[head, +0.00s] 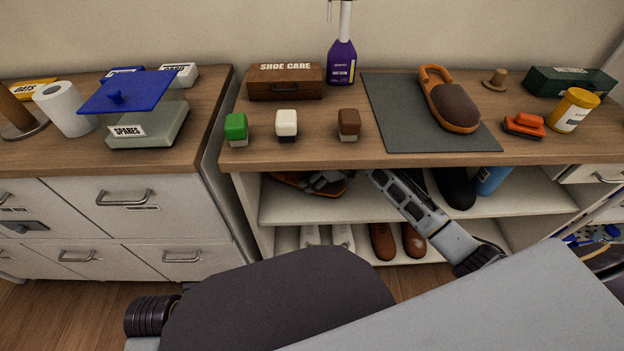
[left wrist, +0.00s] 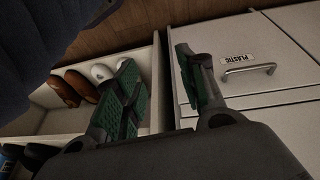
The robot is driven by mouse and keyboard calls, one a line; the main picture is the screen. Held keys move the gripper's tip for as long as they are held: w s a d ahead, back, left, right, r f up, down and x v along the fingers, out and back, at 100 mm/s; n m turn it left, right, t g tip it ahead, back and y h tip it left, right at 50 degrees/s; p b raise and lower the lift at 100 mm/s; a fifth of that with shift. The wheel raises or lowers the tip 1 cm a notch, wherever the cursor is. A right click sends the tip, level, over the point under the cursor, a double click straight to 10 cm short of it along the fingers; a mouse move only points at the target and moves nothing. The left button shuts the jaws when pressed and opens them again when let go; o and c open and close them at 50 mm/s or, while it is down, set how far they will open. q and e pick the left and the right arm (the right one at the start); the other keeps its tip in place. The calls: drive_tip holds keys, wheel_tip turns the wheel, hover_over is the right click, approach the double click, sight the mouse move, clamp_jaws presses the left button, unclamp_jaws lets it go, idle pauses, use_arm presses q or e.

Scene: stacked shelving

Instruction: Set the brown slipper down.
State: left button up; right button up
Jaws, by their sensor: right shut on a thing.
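A brown slipper (head: 290,180) with an orange-tan edge is inside the upper open shelf, at its left end, partly hidden by the counter edge and my gripper. My right gripper (head: 322,181) reaches in from the right and is shut on this slipper. Whether its sole touches the shelf board (head: 350,210) I cannot tell. A matching slipper (head: 450,104) lies on a grey mat (head: 385,115) on the counter. My left gripper (left wrist: 158,88) shows in the left wrist view, its green-padded fingers apart with nothing between them.
A black shoe (head: 454,187) and a blue can (head: 491,180) stand farther right on the same shelf. White shoes (head: 342,237) and brown shoes (head: 383,241) fill the lower shelf. The counter edge overhangs my right arm. The upper shelf's middle is crossed by my arm.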

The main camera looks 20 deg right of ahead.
drive_tip(key=shift+f, duration=0.5)
drive_tip(key=o, duration=0.9)
use_arm(q)
drive_tip(key=shift+x, duration=0.75)
use_arm(e)
drive_tip(key=shift+o, duration=0.4)
use_arm(q)
drive_tip(key=shift+s+d, duration=0.1)
use_arm(e)
drive_tip(key=shift+s, duration=0.1)
